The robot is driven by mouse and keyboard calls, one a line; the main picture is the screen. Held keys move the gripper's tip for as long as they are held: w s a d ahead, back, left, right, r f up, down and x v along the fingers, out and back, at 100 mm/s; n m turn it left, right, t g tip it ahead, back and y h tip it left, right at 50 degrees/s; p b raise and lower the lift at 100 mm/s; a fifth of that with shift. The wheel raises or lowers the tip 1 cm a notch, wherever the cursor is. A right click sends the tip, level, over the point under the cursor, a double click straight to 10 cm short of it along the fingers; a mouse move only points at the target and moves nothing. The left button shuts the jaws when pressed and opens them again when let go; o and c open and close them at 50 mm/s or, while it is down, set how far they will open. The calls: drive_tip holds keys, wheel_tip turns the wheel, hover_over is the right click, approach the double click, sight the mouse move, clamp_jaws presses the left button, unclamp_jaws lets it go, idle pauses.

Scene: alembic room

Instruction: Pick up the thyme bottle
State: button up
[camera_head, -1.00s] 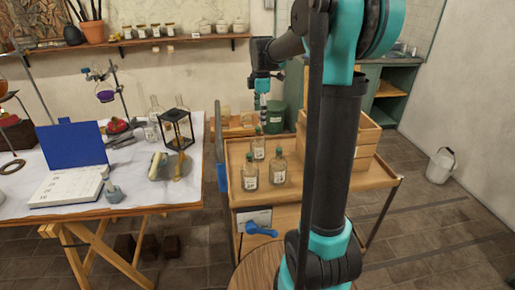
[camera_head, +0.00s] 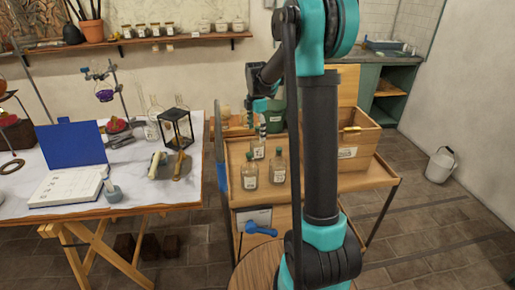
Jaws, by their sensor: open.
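Several small clear glass bottles with pale labels stand upright on the wooden cart (camera_head: 325,182). One is at the front left (camera_head: 249,177), one at the front right (camera_head: 278,170), and one behind them (camera_head: 258,151). The labels are too small to read, so I cannot tell which is thyme. My gripper (camera_head: 262,130) is open, pointing down, above or just behind the rear bottle. It covers part of that bottle's top in the picture. I cannot tell whether it touches the bottle. Nothing shows held in it.
A wooden crate (camera_head: 362,150) stands on the cart's right side, partly behind my arm. A white-covered table (camera_head: 130,192) with a lantern (camera_head: 178,128) stands at left. A white bucket (camera_head: 439,165) is on the floor at right.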

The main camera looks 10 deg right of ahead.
sight(257, 142)
drive_tip(key=shift+s+d+f, duration=0.1)
drive_tip(key=shift+f, duration=1.35)
drive_tip(key=shift+s+d+f, duration=0.1)
drive_tip(key=shift+f, duration=1.3)
drive_tip(key=shift+c, duration=0.5)
drive_tip(key=c, duration=1.5)
drive_tip(key=shift+r, duration=0.1)
